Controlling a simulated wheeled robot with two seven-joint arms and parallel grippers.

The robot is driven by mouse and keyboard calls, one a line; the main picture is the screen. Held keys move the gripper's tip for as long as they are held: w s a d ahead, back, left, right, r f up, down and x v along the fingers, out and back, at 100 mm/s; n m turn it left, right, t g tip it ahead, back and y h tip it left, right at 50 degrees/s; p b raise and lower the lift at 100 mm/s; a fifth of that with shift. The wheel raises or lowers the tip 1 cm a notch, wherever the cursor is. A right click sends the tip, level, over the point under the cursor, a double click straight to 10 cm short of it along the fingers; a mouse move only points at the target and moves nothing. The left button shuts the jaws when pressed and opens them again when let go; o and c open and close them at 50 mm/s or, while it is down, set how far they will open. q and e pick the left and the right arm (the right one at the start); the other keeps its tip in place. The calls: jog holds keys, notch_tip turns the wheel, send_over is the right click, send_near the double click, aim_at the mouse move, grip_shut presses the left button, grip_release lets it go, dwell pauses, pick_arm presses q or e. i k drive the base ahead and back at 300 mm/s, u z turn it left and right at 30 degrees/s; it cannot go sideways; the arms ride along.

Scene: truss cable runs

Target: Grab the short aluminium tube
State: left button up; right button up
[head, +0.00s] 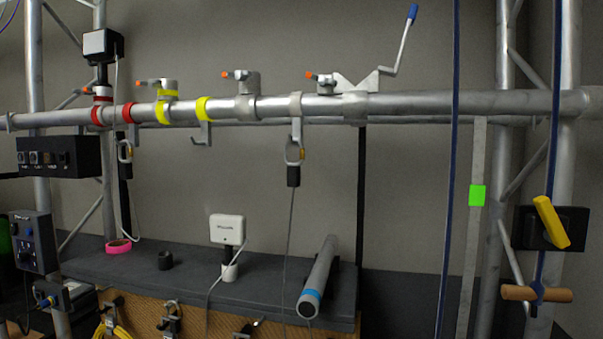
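A short grey tube (321,268) with a blue band near its open front end lies on the right part of the dark shelf (190,285). It points toward me, and its front end is at the shelf's front edge. A dark support shows beside and under it. The grey metal finish fits the aluminium tube. Neither of my grippers is in view, so nothing is seen touching the tube.
A cable (290,225) hangs left of the tube. A horizontal truss pipe (420,103) with clamps and hooks runs above.

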aim_at(308, 304)
jog(key=z, duration=3.1)
jog(key=k, duration=0.75)
jog(key=u, duration=1.6)
